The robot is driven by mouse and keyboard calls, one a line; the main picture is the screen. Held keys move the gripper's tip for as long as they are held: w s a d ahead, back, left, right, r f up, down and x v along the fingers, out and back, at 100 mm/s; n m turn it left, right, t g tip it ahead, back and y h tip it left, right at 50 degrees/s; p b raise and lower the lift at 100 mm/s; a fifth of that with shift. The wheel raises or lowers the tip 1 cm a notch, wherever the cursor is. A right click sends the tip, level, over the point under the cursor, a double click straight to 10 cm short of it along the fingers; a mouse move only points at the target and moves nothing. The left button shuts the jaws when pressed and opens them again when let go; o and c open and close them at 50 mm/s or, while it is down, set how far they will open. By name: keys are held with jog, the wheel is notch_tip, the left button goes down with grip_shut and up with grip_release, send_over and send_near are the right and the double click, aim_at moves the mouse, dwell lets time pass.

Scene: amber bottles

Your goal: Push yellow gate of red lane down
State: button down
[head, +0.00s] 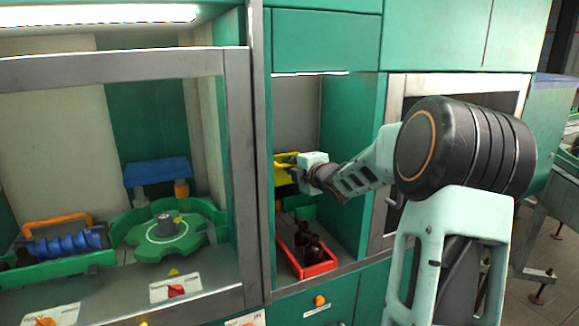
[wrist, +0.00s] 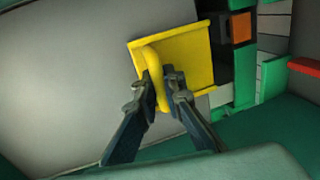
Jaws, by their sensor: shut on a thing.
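The yellow gate (wrist: 187,62) is a flat panel with a raised bar handle, seen large in the wrist view. In the head view the yellow gate (head: 284,175) is above the back of the red lane (head: 306,268), partly hidden by my gripper. My gripper (wrist: 161,88) is shut on the gate's handle, one finger on each side of it. In the head view my gripper (head: 293,170) reaches into the bay from the right. The red lane holds dark amber bottles (head: 312,247) at its front.
Green walls enclose the bay, with a metal post (head: 258,150) at its left. A green star wheel (head: 166,231) and a blue screw (head: 66,243) stand in the left bay. An orange knob (head: 320,300) is on the panel below the red lane.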

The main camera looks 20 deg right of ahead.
notch_tip(320, 180, down, 9)
jog(key=b, duration=0.7)
jog(key=shift+r+b, duration=0.2)
jog(key=shift+b, duration=0.1)
jog(key=c, duration=2.3)
grip_release()
jog(key=shift+r, duration=0.1)
jog(key=shift+s, duration=0.1)
jog(key=v, duration=1.2)
